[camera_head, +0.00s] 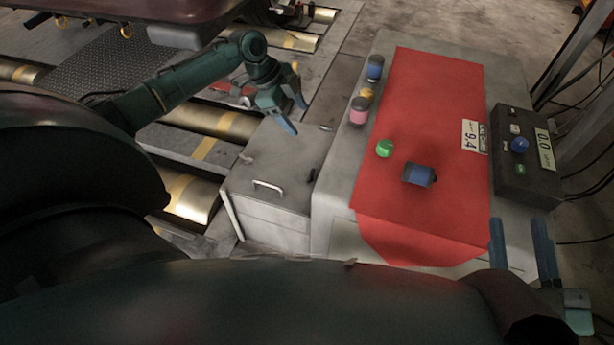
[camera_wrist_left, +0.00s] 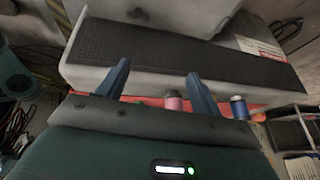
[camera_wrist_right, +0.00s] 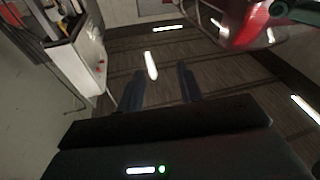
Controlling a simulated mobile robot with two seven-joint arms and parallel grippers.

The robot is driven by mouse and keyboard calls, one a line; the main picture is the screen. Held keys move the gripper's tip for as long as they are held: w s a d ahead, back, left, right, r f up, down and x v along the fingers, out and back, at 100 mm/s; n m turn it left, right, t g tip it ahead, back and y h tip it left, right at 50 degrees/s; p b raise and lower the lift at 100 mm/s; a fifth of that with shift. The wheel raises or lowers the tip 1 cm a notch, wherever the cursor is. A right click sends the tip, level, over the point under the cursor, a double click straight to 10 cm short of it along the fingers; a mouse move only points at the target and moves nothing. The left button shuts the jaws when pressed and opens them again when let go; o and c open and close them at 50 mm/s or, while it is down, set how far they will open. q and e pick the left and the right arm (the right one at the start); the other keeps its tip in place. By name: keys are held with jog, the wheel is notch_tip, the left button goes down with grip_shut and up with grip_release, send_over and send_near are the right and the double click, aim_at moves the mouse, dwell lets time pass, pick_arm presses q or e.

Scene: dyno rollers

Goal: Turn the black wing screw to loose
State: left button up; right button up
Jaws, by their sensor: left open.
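A small black part (camera_head: 313,174), possibly the black wing screw, sits on the right side of the low grey cabinet top (camera_head: 285,150). It is too small to tell its shape or whether it is tight. My left gripper (camera_head: 296,115) is open and empty in the head view, above and slightly left of that part. In the left wrist view its two blue fingers (camera_wrist_left: 157,70) stand apart with nothing between them. My right gripper (camera_head: 518,224) is open and empty at the lower right. Its fingers (camera_wrist_right: 160,72) also stand apart in the right wrist view.
A grey console with a red cover (camera_head: 435,110) stands right of the cabinet. It bears a green knob (camera_head: 384,148), a blue knob (camera_head: 419,174) and several coloured cylinders. A black control box (camera_head: 510,185) stands beside it. Metal rollers (camera_head: 215,123) lie at left.

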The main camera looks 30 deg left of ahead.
pick_arm(q)
jog(key=shift+g, duration=0.9)
jog(key=d+f+b, duration=0.1)
jog(key=f, duration=0.4)
jog(key=s+d+f+b, duration=0.1)
jog(key=f+b, duration=0.1)
jog(key=f, duration=0.3)
jog(key=s+d+f+b, duration=0.1)
jog(key=d+f+b, duration=0.1)
jog(key=f, duration=0.2)
jog(key=shift+f, duration=0.4)
jog(key=shift+w+d+f+b, duration=0.15)
jog(key=shift+d+f+b, duration=0.2)
jog(key=shift+f, duration=0.2)
pick_arm(e)
notch_tip(320, 180, up, 7)
jog(key=s+a+n+t+y, duration=0.1)
jog(key=n+y, duration=0.4)
jog(key=y, duration=0.1)
jog(key=shift+t+y, duration=0.4)
pick_arm(q)
jog(key=shift+c, duration=0.2)
jog(key=c, duration=0.9)
jog(key=shift+c, duration=0.2)
pick_arm(e)
jog(key=shift+r, duration=0.1)
pick_arm(q)
jog(key=shift+r, duration=0.1)
pick_arm(e)
jog(key=shift+r, duration=0.1)
